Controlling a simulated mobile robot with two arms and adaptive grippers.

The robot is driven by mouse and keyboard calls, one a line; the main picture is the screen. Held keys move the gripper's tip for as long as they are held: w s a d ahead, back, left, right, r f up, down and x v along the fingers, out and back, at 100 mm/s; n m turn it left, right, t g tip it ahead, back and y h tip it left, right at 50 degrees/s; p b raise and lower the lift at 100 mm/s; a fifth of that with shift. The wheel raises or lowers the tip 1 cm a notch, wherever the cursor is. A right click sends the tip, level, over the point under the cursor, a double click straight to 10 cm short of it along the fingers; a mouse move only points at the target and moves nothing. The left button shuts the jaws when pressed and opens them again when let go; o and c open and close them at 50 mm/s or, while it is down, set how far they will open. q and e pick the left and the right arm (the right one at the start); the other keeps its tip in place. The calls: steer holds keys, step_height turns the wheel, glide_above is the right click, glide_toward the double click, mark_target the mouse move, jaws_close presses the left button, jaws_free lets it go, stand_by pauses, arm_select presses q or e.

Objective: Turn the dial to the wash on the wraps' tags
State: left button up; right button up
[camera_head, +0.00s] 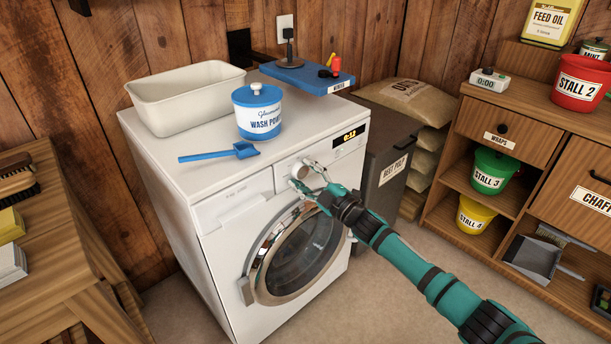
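The dial (299,172) is a round knob on the front panel of the white washing machine (218,198), left of a small lit display (350,137). My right gripper (303,175) is at the dial, with its fingers spread to either side of it. I cannot tell whether they press on it. The fingers partly cover the dial, and I cannot read its marks. A drawer labelled WRAPS (505,130) is closed in the wooden cabinet at the right. No wraps or tags are visible. My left gripper is not in view.
On the washer stand a cream tub (187,98), a blue wash powder tin (257,118) and a blue scoop (220,153). A blue board (305,76) lies behind. A dark bin (392,165) is right of the washer. A wooden bench (62,255) is left.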

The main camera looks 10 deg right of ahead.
steer(key=o, duration=0.4)
steer(key=shift+c, duration=0.2)
steer(key=v, duration=1.2)
steer(key=shift+f, duration=0.1)
